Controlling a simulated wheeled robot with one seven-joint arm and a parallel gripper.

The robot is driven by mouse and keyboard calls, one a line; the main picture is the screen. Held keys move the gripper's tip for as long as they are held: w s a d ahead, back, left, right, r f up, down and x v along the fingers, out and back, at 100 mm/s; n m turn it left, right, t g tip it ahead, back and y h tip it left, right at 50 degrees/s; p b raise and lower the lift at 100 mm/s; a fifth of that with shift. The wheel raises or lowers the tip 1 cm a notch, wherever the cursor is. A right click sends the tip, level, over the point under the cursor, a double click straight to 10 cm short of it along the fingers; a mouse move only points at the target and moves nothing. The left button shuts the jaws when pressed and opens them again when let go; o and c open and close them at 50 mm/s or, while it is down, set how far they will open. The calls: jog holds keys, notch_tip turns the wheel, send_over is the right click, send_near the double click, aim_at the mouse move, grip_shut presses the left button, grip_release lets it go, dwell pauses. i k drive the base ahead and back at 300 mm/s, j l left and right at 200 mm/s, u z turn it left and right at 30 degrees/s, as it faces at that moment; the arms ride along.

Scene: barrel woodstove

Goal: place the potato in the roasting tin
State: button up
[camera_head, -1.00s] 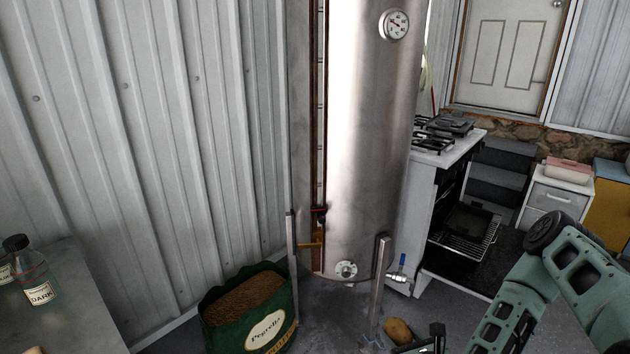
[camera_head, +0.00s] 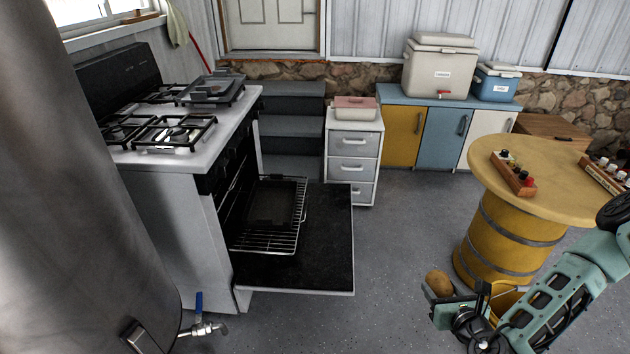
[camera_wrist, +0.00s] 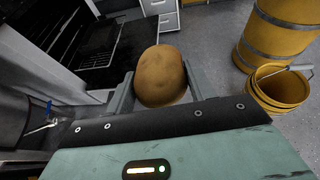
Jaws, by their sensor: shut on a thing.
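The potato (camera_head: 438,282) is brown and held at the tip of my gripper (camera_head: 456,299) at the lower right of the head view. In the wrist view the potato (camera_wrist: 160,76) sits between the two fingers of my gripper (camera_wrist: 160,92), which is shut on it, clear of the floor. A dark, shallow rectangular tin (camera_head: 272,207), which looks like the roasting tin, lies on the wire rack (camera_head: 268,239) pulled out of the open oven. It is left of and beyond my gripper, well apart from the potato.
The oven door (camera_head: 320,260) is folded down flat. The stove (camera_head: 165,200) and steel cylinder (camera_head: 70,200) stand at left, with a blue-handled tap (camera_head: 202,326). A yellow barrel table (camera_head: 535,180) stands at right, with a yellow bucket (camera_wrist: 275,90) beside it. Floor between oven and barrel is free.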

aim_at(262, 215)
jog(key=i+l+u, duration=0.1)
jog(key=i, duration=0.3)
jog(key=i+l+u, duration=0.15)
jog(key=i, duration=0.3)
jog(key=i+l+u, duration=0.1)
jog(key=i, duration=0.3)
jog(key=i+l+u, duration=0.25)
jog(key=i+u, duration=0.2)
jog(key=i+l+u, duration=0.25)
jog(key=l+u, duration=0.25)
jog(key=i+l+u, duration=0.3)
jog(key=u, duration=0.15)
jog(key=i+l+u, duration=0.1)
jog(key=l, duration=0.2)
jog(key=l+u, duration=0.15)
jog(key=i+l, duration=0.05)
jog(key=l, duration=0.05)
